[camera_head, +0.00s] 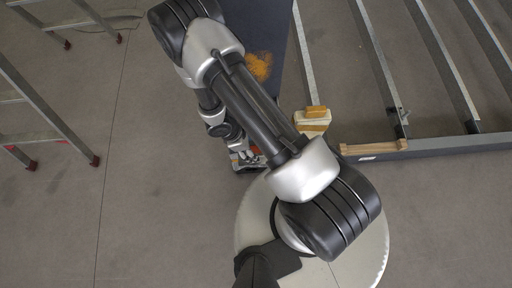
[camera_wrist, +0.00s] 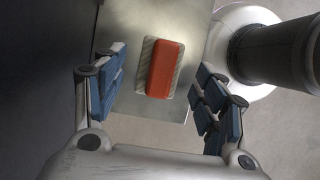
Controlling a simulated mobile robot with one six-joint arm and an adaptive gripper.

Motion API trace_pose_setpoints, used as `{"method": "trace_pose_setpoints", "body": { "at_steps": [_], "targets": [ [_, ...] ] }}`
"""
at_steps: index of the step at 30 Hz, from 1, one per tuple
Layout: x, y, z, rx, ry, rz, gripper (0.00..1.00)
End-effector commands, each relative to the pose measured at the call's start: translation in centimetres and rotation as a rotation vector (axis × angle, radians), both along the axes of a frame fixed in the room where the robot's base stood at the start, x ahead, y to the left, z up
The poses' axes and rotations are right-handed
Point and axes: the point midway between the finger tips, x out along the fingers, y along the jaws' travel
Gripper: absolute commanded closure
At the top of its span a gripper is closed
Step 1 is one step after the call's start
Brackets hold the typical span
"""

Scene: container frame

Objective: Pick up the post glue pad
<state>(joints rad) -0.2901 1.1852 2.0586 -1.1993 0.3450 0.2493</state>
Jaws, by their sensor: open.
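In the wrist view, an orange-red block (camera_wrist: 166,68) with a pale striped border lies on a light metal surface (camera_wrist: 133,111); this looks like the post glue pad. My gripper (camera_wrist: 161,75) is open, with its blue-padded fingers on either side of the pad and gaps between. I cannot tell the height between fingertips and pad. In the head view, my gripper (camera_head: 247,160) is small and partly hidden by my arm. A bit of orange-red shows beside it, too small to identify surely.
A dark upright panel (camera_head: 273,35) with an orange patch stands behind my arm. A yellow-orange block on a pale piece (camera_head: 312,121) lies right of my arm. A grey metal frame (camera_head: 430,145) fills the right. Ladders (camera_head: 45,115) stand left. Floor between ladders and arm is clear.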

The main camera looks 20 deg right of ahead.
Motion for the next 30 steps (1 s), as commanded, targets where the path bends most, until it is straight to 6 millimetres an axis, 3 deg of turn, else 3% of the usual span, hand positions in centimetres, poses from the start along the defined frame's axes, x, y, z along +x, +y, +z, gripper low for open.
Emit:
{"method": "trace_pose_setpoints", "body": {
  "at_steps": [4, 12, 30],
  "targets": [
    [-0.3, -0.8, -1.1, 0.001, 0.0, 0.0, 0.35],
    [-0.3, -0.8, -1.1, 0.001, 0.0, 0.0, 0.35],
    [-0.3, -0.8, -1.1, 0.001, -0.001, 0.0, 0.75]
  ]
}}
